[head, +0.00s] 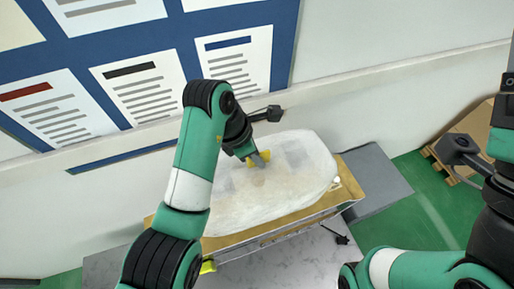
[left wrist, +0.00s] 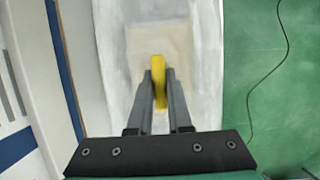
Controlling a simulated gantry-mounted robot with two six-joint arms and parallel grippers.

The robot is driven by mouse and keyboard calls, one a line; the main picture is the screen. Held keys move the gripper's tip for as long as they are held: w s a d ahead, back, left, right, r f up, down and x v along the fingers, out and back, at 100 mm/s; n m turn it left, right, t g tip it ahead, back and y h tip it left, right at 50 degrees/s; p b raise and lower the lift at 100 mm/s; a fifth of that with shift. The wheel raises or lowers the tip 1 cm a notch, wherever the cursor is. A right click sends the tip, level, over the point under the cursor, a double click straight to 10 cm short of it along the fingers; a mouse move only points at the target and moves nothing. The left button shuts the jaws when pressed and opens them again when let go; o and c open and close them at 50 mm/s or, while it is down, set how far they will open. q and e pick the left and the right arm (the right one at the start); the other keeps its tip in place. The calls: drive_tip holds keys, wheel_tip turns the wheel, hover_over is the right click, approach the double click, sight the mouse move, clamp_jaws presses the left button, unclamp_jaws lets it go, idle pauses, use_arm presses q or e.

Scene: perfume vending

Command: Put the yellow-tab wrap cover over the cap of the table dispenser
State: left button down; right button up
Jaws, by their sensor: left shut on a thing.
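My left gripper (head: 261,158) is above the upper middle of a large white wrap cover (head: 285,195). The cover is wrinkled and partly see-through, with rounded ends. In the left wrist view my left gripper (left wrist: 159,80) is shut on a yellow tab (left wrist: 157,92), with the pale cover (left wrist: 195,65) below and around it. The cover lies over a long body with a gold-brown top edge (head: 352,186), seemingly the dispenser. The cap cannot be made out. My right gripper is not in view; only parts of my right arm show at the right.
Another yellow piece (head: 208,266) shows low beside my left arm. A wall with a blue poster board (head: 170,28) stands behind. A grey slab (head: 378,180) lies to the right, and cardboard (head: 470,125) on a pallet beyond it. Green floor (head: 415,205) is open between.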

use_arm(q)
wheel_tip(320, 180, down, 7)
drive_tip(key=shift+b, duration=0.8)
drive_tip(key=shift+f, duration=0.1)
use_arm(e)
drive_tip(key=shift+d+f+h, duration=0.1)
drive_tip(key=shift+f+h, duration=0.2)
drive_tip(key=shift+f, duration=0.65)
use_arm(q)
drive_tip(key=shift+f, duration=0.45)
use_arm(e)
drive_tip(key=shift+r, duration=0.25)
use_arm(q)
drive_tip(key=c, duration=0.8)
unclamp_jaws()
drive_tip(key=shift+o, duration=0.2)
